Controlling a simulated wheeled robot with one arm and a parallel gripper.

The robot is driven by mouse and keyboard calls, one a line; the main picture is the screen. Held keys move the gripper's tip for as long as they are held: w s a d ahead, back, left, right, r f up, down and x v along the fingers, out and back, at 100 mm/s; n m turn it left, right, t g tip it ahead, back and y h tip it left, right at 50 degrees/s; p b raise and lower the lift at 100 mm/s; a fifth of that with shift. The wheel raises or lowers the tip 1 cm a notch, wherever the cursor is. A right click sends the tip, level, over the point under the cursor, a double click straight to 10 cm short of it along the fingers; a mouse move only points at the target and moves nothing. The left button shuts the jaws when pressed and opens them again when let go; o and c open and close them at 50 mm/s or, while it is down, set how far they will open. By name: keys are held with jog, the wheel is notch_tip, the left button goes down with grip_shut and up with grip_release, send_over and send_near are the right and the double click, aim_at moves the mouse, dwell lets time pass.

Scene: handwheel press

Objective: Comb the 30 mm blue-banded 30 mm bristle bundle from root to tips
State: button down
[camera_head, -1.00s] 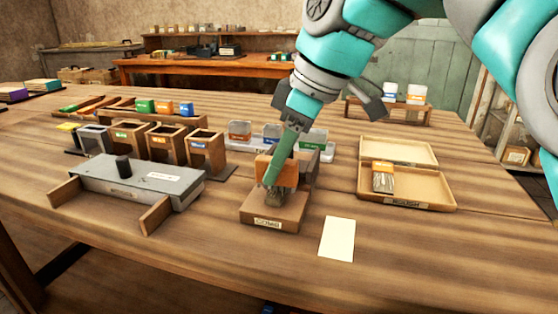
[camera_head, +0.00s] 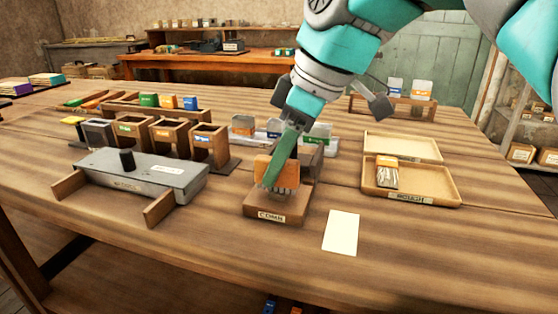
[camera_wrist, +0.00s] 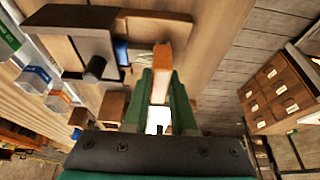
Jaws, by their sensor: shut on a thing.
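My gripper (camera_head: 272,182) points down at the station labelled COMB (camera_head: 270,217), its green fingers (camera_wrist: 160,98) shut on an orange-brown block. This block (camera_head: 262,166) has grey teeth below it in the head view, so it looks like a comb; it also shows between the fingers in the wrist view (camera_wrist: 161,75). In the wrist view a blue-banded piece (camera_wrist: 121,53) sits by the grey clamp-like body with a black knob (camera_wrist: 95,68). Pale bristles (camera_wrist: 140,57) reach from it toward the block. Whether block and bristles touch is unclear. The head view hides the blue band.
A ROUGH tray (camera_head: 425,186) with an orange-banded bundle (camera_head: 386,173) stands to the right. A white card (camera_head: 341,232) lies in front. Clear bins (camera_head: 243,124) stand behind the station. A grey block with a black knob (camera_head: 150,178) and wooden holders (camera_head: 205,146) stand left.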

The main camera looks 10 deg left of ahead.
jog(key=shift+s, duration=0.15)
jog(key=shift+s, duration=0.25)
jog(key=shift+r+p, duration=0.7)
jog(key=shift+r, duration=1.3)
